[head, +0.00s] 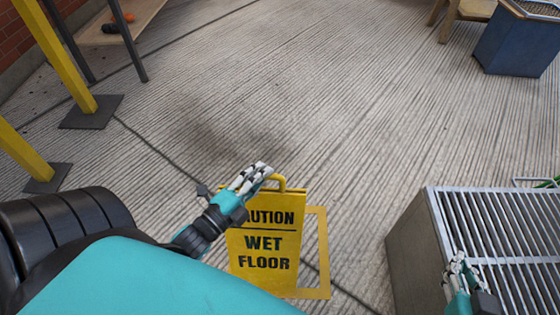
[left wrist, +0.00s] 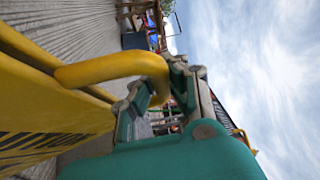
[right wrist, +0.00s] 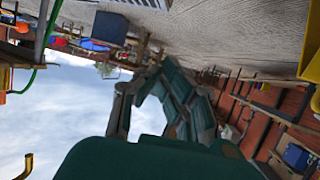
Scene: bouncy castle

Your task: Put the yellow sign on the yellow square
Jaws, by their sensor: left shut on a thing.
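The yellow sign (head: 265,232) reads "WET FLOOR" and stands roughly upright at the lower middle of the head view. My left gripper (head: 256,172) is shut on the handle at its top. The left wrist view shows the handle (left wrist: 110,68) between my left gripper's fingers (left wrist: 165,85). The yellow square (head: 322,250) is an outline on the floor; its right side and corners show, and the sign hides the rest. I cannot tell whether the sign's base touches the floor. My right gripper (head: 458,270) is open and empty; its parted fingers show in the right wrist view (right wrist: 150,85).
A grey slatted metal box (head: 412,250) stands at the right under my right gripper. Yellow posts on dark foot plates (head: 90,112) stand at the left. A blue bin (head: 515,45) is at the far right. The ribbed floor beyond the sign is clear.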

